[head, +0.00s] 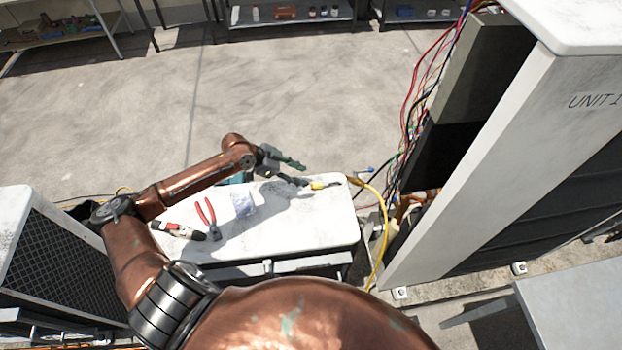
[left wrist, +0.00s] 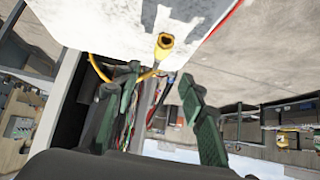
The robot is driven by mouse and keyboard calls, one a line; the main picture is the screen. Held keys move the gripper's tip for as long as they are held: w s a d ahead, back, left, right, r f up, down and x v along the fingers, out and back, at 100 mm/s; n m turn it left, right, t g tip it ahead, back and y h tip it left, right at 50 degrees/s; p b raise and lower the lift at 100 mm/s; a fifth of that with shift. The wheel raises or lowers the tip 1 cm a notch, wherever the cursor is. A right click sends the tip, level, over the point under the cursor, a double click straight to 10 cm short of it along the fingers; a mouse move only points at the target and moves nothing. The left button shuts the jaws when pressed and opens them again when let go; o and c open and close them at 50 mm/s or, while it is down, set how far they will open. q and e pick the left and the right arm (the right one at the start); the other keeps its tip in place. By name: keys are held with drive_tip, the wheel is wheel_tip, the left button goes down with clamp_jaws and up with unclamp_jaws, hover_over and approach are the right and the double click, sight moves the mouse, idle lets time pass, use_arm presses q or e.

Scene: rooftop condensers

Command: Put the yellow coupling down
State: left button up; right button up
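The yellow coupling (head: 355,181) is at the end of a yellow hose, by the far right corner of a white work table (head: 290,230). In the left wrist view the coupling (left wrist: 164,44) points its dark open mouth toward me, beyond and between the green fingertips. My left gripper (head: 300,172) is above the back of the table, to the left of the coupling. In the left wrist view its fingers (left wrist: 160,82) are wide apart with nothing gripped. I cannot tell whether the coupling touches the table. My right gripper is not in view.
A tall condenser unit (head: 500,150) with loose wires stands at right. The floor behind is clear.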

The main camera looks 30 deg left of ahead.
use_arm(q)
drive_tip(key=shift+v, duration=1.45)
